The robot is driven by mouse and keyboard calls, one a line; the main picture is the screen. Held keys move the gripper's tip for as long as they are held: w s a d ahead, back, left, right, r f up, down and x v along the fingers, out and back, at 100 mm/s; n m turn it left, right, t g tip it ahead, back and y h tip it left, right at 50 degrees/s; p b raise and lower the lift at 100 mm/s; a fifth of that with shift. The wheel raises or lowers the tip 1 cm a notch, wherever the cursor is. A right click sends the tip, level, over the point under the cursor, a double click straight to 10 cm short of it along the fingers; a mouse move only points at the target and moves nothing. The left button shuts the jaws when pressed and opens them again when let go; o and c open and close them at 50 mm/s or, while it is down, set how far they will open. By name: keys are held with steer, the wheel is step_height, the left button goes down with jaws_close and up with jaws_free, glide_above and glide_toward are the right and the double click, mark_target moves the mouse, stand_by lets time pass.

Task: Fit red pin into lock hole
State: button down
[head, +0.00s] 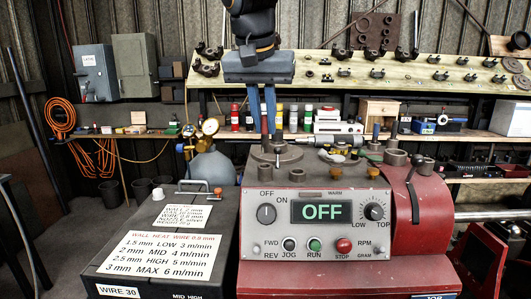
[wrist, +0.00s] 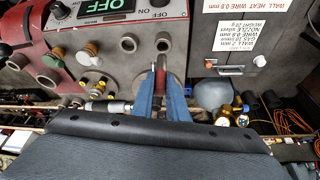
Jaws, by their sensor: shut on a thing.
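My gripper (head: 267,132) hangs from above over the top of the red and grey lathe headstock, its two blue fingers pointing down. In the wrist view my gripper (wrist: 160,82) is shut on the red pin (wrist: 161,78), a slim dark-red piece between the fingers. The pin's lower end is close to a round grey fitting (head: 277,156) on top of the headstock. I cannot tell whether the pin touches it or is inside it. The lock hole cannot be clearly made out.
The lathe control panel (head: 315,226) reads OFF. More round bosses and a lever (head: 414,180) stand to the right. A dark welder box (head: 165,240) with labels is at left, with a gauge (head: 210,127) behind. A shelf (head: 380,75) of metal parts runs along the wall.

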mark_target(265, 142)
steer(key=shift+f+p, duration=0.85)
steer(key=shift+f, duration=2.35)
steer(key=shift+f, duration=0.15)
steer(key=c, duration=1.7)
jaws_free()
steer(key=shift+c, duration=0.2)
steer(key=b+v, duration=0.3)
steer(key=v, duration=0.9)
steer(key=shift+r, duration=0.2)
steer(key=shift+s, duration=0.1)
